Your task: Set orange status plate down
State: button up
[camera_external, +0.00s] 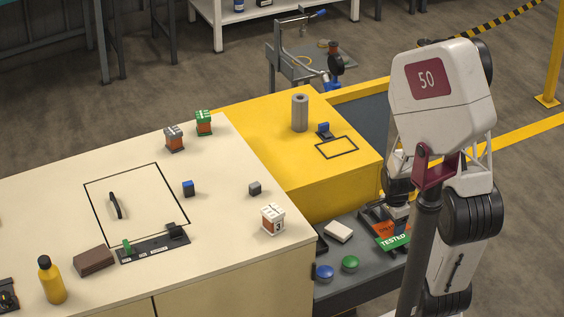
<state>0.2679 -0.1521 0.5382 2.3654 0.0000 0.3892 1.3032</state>
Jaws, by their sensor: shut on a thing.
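The orange status plate (383,225) is at the lower right of the external view, low over the grey shelf beside the yellow block. A green plate marked TESTED (396,243) lies directly in front of it. My gripper (394,212) is shut on the orange plate at its upper right edge. The arm covers part of the fingers and of the plate. I cannot tell whether the plate touches the surface below it.
The grey shelf (345,284) also bears a white block (338,231), a blue button (324,272) and a green button (350,263). The yellow block (290,165) rises behind. A cream bench (230,225) with several small boxes stands at left.

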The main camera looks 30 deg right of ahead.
notch_tip(320, 180, up, 27)
jog(key=w+a, duration=1.6)
jog(key=a, duration=0.2)
jog(key=w+a, duration=0.3)
jog(key=a, duration=0.7)
jog(key=w+a, duration=0.2)
jog(key=a, duration=0.8)
jog(key=f, duration=0.5)
jog(key=shift+w+a, duration=0.1)
jog(key=shift+w, duration=0.1)
jog(key=shift+f, duration=0.45)
jog(key=w+a, duration=0.2)
jog(key=w, duration=0.3)
jog(key=w+a+f, duration=0.1)
jog(key=w+a, duration=0.1)
jog(key=w, duration=0.2)
jog(key=w+a, duration=0.2)
jog(key=w, duration=0.3)
jog(key=shift+w+a+f, duration=0.2)
jog(key=shift+w+a, duration=0.05)
jog(key=shift+w, duration=0.05)
jog(key=shift+f, duration=0.1)
